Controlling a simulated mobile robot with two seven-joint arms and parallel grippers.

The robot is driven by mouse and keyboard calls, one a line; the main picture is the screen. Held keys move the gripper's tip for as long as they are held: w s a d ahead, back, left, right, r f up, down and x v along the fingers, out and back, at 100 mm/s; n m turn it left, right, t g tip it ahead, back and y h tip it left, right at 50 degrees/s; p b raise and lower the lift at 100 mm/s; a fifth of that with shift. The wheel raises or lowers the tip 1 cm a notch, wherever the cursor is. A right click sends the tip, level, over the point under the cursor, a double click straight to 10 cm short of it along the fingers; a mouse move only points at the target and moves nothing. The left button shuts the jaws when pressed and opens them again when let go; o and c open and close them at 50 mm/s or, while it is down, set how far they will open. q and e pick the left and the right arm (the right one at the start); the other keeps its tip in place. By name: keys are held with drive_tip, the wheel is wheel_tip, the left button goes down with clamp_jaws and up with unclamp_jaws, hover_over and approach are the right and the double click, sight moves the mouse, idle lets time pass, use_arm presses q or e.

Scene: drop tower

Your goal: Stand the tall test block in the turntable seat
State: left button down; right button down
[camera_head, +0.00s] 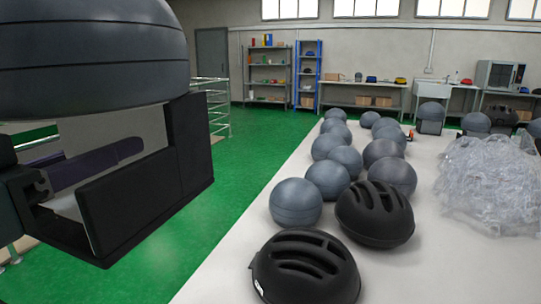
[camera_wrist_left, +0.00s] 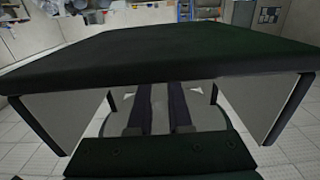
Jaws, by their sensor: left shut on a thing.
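My left gripper (camera_head: 150,190) is large and close at the left of the head view, beside the white table and over the green floor. It is shut on a dark block (camera_wrist_left: 165,55), whose broad flat side spans the left wrist view. I cannot tell from these frames whether this is the tall test block. Directly above the gripper in the head view is a large dark grey rounded body (camera_head: 90,50) with grooves, cut off by the frame edge. I cannot tell how it joins the block. I cannot make out the turntable seat. My right gripper does not show.
The white table (camera_head: 225,280) carries several grey balls (camera_head: 296,203), two black vented helmets (camera_head: 305,270) and a heap of clear plastic (camera_head: 490,180). Shelves (camera_head: 267,75) and a workbench (camera_head: 362,92) stand along the back wall. Green floor (camera_head: 240,160) is clear left of the table.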

use_arm(q)
drive_tip(key=shift+m+h, duration=0.3)
drive_tip(key=shift+h, duration=0.2)
drive_tip(key=s+r+p, duration=0.2)
drive_tip(key=r+p, duration=0.5)
drive_tip(key=r, duration=0.1)
drive_tip(key=s+a+r+p, duration=0.1)
drive_tip(key=s+r+p, duration=0.1)
drive_tip(key=r+p, duration=0.5)
drive_tip(key=s+a+r+p, duration=0.1)
drive_tip(key=s+r+p, duration=0.1)
drive_tip(key=r+p, duration=0.5)
drive_tip(key=shift+r, duration=0.85)
drive_tip(key=s+r+h+p, duration=0.1)
drive_tip(key=s+r+p, duration=0.1)
drive_tip(key=r+p, duration=0.7)
drive_tip(key=s+d+r+m+g+h+p, duration=0.1)
drive_tip(key=s+r+p, duration=0.2)
drive_tip(key=r+p, duration=0.7)
drive_tip(key=shift+s+r, duration=0.3)
drive_tip(key=shift+r, duration=0.65)
